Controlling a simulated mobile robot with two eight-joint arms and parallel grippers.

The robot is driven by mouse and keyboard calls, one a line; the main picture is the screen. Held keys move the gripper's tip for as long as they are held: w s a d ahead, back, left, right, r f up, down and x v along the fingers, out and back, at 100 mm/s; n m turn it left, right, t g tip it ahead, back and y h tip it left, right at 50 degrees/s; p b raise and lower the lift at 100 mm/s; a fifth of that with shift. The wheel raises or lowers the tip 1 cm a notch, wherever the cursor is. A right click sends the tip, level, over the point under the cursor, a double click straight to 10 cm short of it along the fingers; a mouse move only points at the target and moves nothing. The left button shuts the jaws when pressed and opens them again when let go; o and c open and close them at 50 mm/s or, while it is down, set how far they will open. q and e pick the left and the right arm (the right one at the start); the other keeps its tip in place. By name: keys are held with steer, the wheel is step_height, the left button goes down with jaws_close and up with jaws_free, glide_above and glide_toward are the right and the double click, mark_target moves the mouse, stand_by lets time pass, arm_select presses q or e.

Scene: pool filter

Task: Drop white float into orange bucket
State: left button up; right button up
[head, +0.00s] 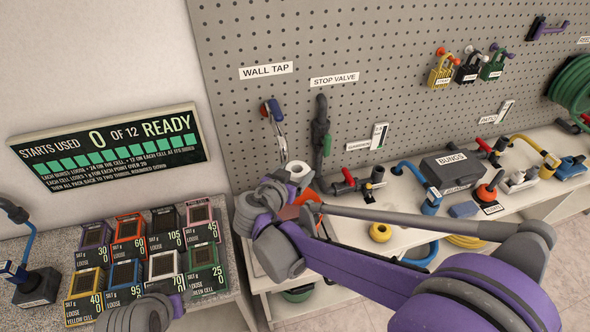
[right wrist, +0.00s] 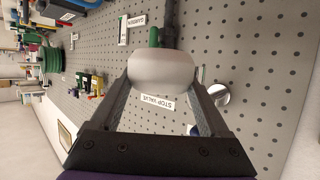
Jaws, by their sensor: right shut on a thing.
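The white float (right wrist: 163,70) sits between the two fingers of my right gripper (right wrist: 160,92), which is shut on it. In the head view the white float (head: 298,169) shows just beyond my right gripper (head: 292,188), above the bench and in front of the pegboard. An orange thing (head: 308,196) shows beside and partly behind that gripper. I cannot tell whether it is the orange bucket, as my wrist and arm hide most of it. Part of my left arm shows at the bottom edge of the head view, but its fingers are not in view.
A pegboard (head: 350,60) with a wall tap (head: 273,115) and stop valve (head: 320,125) stands behind. Labelled cells (head: 163,264) crowd the left bench.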

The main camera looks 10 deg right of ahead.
arm_select(q)
steer(key=s+f+b, duration=0.2)
steer(key=f, duration=0.1)
steer(key=shift+f, duration=0.15)
arm_select(e)
step_height(320, 180, down, 5)
steer(key=shift+r, duration=0.1)
steer(key=o, duration=1.2)
steer(key=shift+w, duration=0.1)
steer(key=shift+c, duration=0.2)
arm_select(q)
steer(key=shift+f, duration=0.2)
arm_select(e)
steer(key=v, duration=1.1)
arm_select(q)
steer(key=shift+s+a, duration=0.1)
